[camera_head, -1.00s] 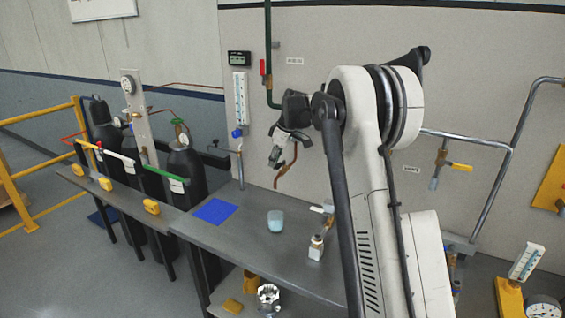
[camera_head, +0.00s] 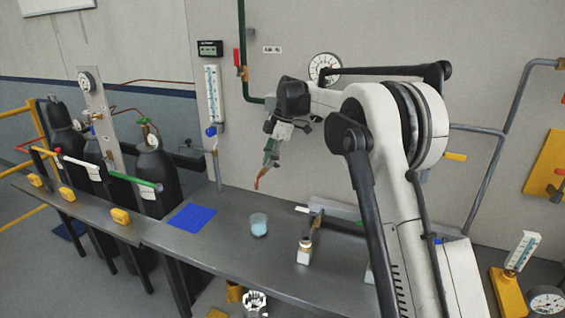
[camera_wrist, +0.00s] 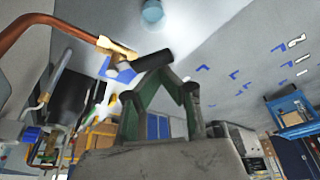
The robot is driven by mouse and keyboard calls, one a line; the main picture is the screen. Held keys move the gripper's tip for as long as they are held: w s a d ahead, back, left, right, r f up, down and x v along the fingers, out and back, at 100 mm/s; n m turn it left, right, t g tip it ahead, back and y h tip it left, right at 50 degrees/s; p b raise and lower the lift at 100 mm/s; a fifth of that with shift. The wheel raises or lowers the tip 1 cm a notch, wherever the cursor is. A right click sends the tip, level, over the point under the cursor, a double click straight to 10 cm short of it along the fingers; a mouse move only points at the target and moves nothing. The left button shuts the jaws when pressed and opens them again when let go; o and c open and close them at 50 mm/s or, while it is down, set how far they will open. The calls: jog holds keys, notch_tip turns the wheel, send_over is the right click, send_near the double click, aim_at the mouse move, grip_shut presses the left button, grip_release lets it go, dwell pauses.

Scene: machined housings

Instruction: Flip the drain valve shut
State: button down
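My gripper (camera_head: 272,148) points down in front of the wall, above and behind the bench. A copper tube (camera_head: 262,178) with a reddish lower end shows just below it. In the wrist view the copper tube (camera_wrist: 45,28) ends in a brass fitting (camera_wrist: 116,47) beside a dark cylindrical part between or at my green-and-dark fingers. I cannot tell whether that part is gripped. No valve is clearly marked as the drain valve. A red lever valve (camera_head: 237,60) sits on the green pipe. A white-lever brass valve (camera_head: 315,220) stands over a small bottle (camera_head: 304,252) on the bench.
The grey bench (camera_head: 215,252) bears a blue mat (camera_head: 192,218), a cup of pale blue liquid (camera_head: 259,226) and yellow blocks. Gas cylinders (camera_head: 155,170) stand behind its left part. A yellow-lever valve (camera_head: 455,156) and grey pipes are at right.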

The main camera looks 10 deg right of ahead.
aim_at(277, 164)
jog(key=shift+w+d, duration=0.3)
jog(key=shift+d, duration=0.65)
jog(key=shift+w+d+b, duration=0.3)
jog(key=shift+d+b, duration=0.05)
jog(key=shift+d, duration=0.15)
jog(key=shift+w+d, duration=0.15)
jog(key=shift+d, duration=0.1)
jog(key=shift+a, duration=0.1)
